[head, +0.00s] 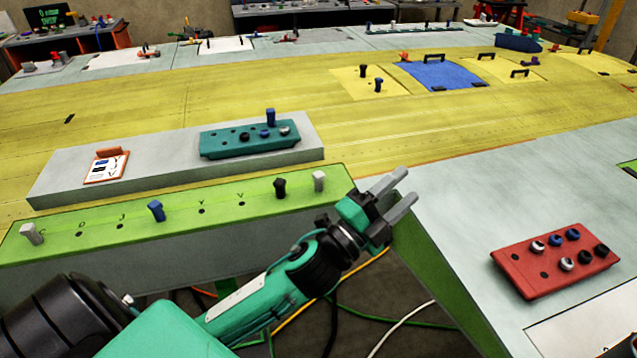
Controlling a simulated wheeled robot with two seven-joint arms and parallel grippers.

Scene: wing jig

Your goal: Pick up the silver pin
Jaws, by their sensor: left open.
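Two silver-grey pins stand in the green rail: one silver pin (319,180) near its right end and another silver pin (32,233) at its far left. I cannot tell which one is meant. My left gripper (407,187) is open and empty, its two grey fingers pointing up and right. It is to the right of the right-end silver pin, apart from it in the picture. My right gripper is not in view.
The green rail (100,232) also holds a blue pin (156,210) and a black pin (280,188). Behind it is a teal block (222,140) with pins. A red block (520,272) with several pins lies at right. The yellow wing panel (150,110) stretches behind.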

